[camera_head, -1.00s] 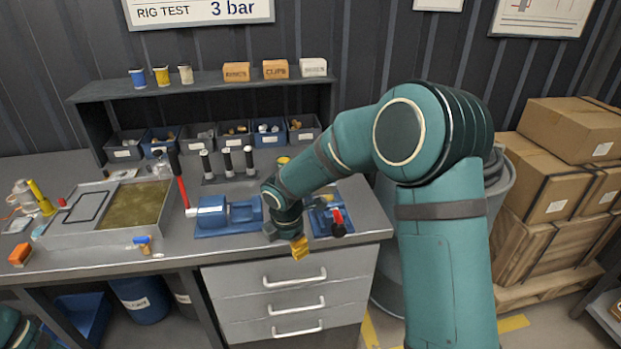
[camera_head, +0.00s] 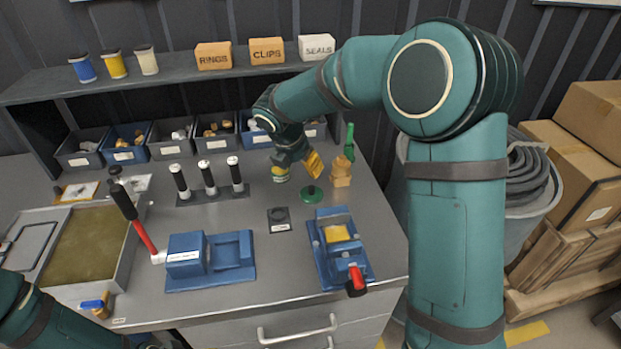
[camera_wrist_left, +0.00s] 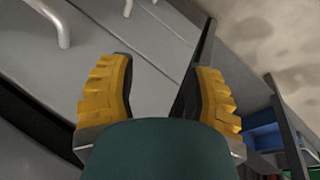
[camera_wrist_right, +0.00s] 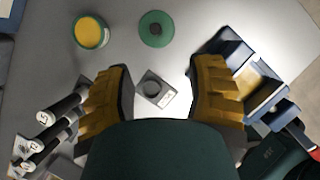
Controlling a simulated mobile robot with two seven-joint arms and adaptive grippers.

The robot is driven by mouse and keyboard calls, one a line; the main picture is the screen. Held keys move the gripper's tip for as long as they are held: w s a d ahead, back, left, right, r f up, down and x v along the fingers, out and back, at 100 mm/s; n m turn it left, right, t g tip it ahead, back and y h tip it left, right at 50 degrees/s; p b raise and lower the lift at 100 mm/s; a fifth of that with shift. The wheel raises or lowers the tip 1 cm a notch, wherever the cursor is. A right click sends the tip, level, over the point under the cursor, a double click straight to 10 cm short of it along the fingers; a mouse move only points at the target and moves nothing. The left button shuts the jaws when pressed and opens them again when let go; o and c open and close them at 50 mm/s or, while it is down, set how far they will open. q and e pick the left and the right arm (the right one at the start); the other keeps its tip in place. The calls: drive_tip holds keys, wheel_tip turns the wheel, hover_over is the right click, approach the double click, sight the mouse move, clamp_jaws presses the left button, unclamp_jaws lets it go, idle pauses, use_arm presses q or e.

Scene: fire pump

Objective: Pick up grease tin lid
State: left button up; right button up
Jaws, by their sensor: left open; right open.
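The grease tin lid, a green disc with a dark knob (camera_head: 312,194), lies flat on the bench. In the right wrist view the lid (camera_wrist_right: 155,29) is ahead of the fingertips, at the top. The open grease tin (camera_head: 280,172), with yellow contents (camera_wrist_right: 90,32), stands left of it. My left gripper (camera_wrist_left: 160,85) is open and empty in front of the drawers.
A small black labelled holder with a ring (camera_head: 279,219) sits in front of the lid. A blue fixture with a red handle (camera_head: 333,245) and a blue block (camera_head: 210,260) stand nearer.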

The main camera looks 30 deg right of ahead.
sight(311, 187)
drive_tip(key=b+x, duration=0.2)
drive_tip(key=x, duration=0.6)
drive_tip(key=shift+w+d+f, duration=0.15)
drive_tip(key=shift+w+f, duration=0.1)
drive_tip(key=shift+f, duration=0.05)
drive_tip(key=x, duration=0.1)
drive_tip(key=b+x, duration=0.1)
drive_tip(key=x, duration=0.3)
drive_tip(key=shift+w, duration=0.3)
clamp_jaws()
